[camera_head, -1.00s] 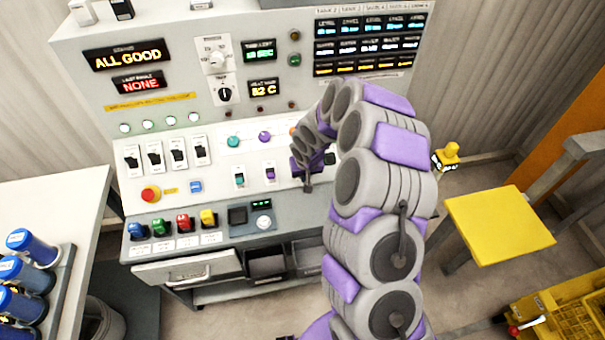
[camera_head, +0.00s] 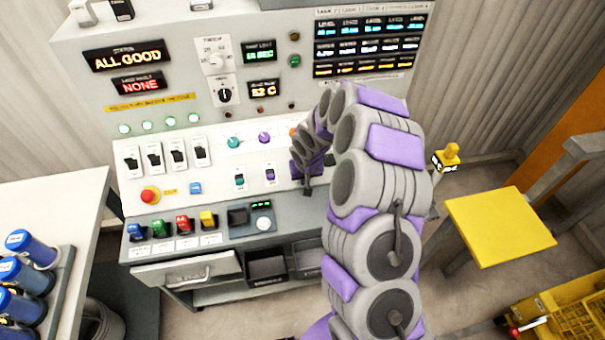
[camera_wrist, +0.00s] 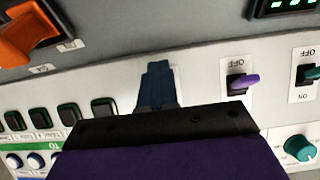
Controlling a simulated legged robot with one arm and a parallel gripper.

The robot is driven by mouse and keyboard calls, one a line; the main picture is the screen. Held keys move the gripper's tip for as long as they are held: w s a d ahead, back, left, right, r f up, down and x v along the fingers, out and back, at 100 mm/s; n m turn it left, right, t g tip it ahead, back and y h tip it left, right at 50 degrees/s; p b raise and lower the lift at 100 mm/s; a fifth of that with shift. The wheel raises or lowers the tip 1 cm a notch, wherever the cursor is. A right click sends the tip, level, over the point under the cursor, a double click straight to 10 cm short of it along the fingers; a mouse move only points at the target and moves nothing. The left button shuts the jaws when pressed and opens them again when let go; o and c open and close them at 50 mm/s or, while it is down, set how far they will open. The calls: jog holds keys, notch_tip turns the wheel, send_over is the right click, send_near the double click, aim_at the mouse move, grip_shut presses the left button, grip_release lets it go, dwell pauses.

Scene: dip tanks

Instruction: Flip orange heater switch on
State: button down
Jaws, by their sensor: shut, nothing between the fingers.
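My gripper (camera_head: 307,189) is shut and empty, pointing down at the switch row on the console's sloping panel. In the wrist view its dark fingers (camera_wrist: 157,85) cover the panel spot beside the purple switch. The orange heater switch cannot be made out in either view; my gripper and wrist cover that part of the row. The purple switch (camera_head: 270,174) and teal switch (camera_head: 239,180) stand to the left. In the wrist view, turned about, the purple switch (camera_wrist: 241,82) and teal switch (camera_wrist: 309,73) are right of the fingers. An orange knob (camera_head: 293,132) shows partly above.
Black rocker switches (camera_head: 178,153), a red stop button (camera_head: 150,194) and coloured levers (camera_head: 183,223) are on the console's left. In the wrist view a large orange lever (camera_wrist: 28,35) and dark square buttons (camera_wrist: 70,115) are near the fingers. A yellow stool (camera_head: 498,226) stands right.

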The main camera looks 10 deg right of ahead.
jog(key=shift+w+r+p, duration=0.15)
jog(key=shift+w+p, duration=0.4)
jog(key=shift+p, duration=0.2)
jog(key=shift+w+r+p, duration=0.15)
jog(key=shift+w+p, duration=0.35)
jog(key=shift+p, duration=0.2)
jog(key=shift+s, duration=0.1)
jog(key=s, duration=0.1)
jog(key=s+r+b, duration=0.2)
jog(key=s, duration=0.1)
dwell(0.5)
jog(key=p+v, duration=0.2)
jog(key=v, duration=0.5)
dwell(0.3)
jog(key=shift+s+r, duration=0.1)
